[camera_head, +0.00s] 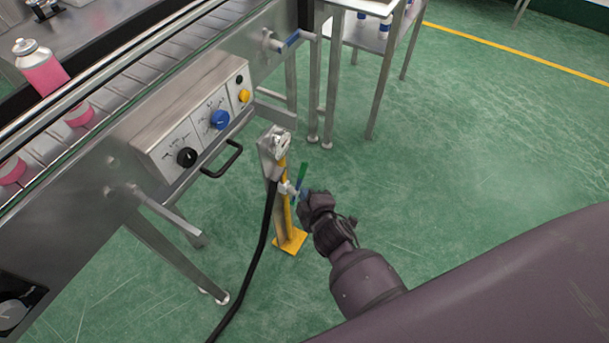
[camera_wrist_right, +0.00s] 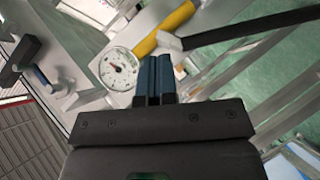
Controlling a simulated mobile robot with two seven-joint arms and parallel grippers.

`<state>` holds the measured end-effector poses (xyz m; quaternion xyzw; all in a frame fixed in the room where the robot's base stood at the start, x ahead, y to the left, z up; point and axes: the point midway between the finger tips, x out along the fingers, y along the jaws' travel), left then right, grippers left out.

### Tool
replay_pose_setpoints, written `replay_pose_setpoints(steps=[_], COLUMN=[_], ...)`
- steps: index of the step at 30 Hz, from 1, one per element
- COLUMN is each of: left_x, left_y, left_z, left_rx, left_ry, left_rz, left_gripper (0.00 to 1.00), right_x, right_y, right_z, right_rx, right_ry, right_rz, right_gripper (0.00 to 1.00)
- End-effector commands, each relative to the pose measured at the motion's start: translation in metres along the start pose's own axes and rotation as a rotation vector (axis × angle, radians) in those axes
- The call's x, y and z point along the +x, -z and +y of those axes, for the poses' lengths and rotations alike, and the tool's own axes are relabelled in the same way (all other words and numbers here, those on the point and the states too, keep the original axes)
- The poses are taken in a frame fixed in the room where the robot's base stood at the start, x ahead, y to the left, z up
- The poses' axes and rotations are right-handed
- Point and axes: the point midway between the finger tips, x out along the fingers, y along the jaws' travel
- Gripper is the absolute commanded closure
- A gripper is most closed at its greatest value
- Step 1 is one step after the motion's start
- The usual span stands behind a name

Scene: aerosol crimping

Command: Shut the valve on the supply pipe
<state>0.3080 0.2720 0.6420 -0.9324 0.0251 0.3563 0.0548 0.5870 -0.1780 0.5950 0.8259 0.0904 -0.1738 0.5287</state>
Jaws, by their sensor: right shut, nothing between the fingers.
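The supply pipe (camera_head: 287,215) is a yellow upright on a yellow foot plate beside the conveyor. It also shows in the wrist view (camera_wrist_right: 168,28). I cannot make out the lever there. My left gripper is out of view.
A round white gauge (camera_wrist_right: 119,68) shows beside the fingers. The conveyor's control panel (camera_head: 195,125) and black handle (camera_head: 222,160) are to the left. A metal trolley (camera_head: 373,40) stands behind; green floor to the right is clear.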

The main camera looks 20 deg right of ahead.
Motion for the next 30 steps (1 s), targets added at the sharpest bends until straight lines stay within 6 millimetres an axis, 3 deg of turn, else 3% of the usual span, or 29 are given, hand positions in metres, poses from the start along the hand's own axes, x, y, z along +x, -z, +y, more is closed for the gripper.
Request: replay_pose_setpoints(steps=[18,24,30], left_x=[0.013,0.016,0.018], left_y=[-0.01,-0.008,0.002], left_z=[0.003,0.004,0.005], left_rx=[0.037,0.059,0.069], left_ry=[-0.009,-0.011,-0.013], left_rz=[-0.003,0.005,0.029], left_gripper=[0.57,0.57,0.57], right_x=[0.086,0.105,0.113], right_y=[-0.002,-0.021,-0.028], right_z=[-0.005,-0.004,-0.002], right_rx=[0.002,0.0,0.003], right_ry=[0.006,0.006,0.003], right_rz=[-0.001,-0.003,0.0], right_gripper=[1.0,1.0,1.0])
